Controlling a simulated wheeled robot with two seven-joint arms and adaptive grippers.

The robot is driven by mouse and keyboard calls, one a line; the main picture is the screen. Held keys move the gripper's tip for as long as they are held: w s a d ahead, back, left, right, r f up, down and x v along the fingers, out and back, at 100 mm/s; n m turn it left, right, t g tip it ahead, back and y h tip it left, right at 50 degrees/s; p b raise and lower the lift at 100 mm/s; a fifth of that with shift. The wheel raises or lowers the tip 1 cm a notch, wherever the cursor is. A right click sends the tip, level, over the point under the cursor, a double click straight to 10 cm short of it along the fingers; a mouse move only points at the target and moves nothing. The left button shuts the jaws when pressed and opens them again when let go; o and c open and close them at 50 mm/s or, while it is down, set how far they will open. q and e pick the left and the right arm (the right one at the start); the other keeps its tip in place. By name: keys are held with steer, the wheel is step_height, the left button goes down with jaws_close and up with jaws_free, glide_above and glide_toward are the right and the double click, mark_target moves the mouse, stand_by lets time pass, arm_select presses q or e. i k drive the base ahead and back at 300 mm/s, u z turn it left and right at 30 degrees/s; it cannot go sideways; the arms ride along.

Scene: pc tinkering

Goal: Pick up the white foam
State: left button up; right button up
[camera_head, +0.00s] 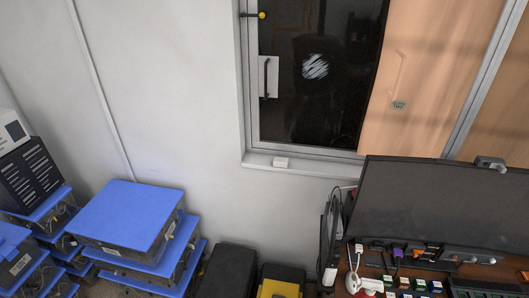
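No other thing in view can be clearly made out as white foam. Neither of my grippers is in view.
Blue-topped equipment stacks (128,214) stand at the lower left, with dark cases (230,272) beside them. A large monitor (440,205) stands at the right above a desk cluttered with small colored boxes, cables and a white coiled item (368,284). A pale wall (180,90) fills the middle.

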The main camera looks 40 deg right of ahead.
mark_target(279, 161)
steer(key=i, duration=1)
steer(key=z, duration=2.35)
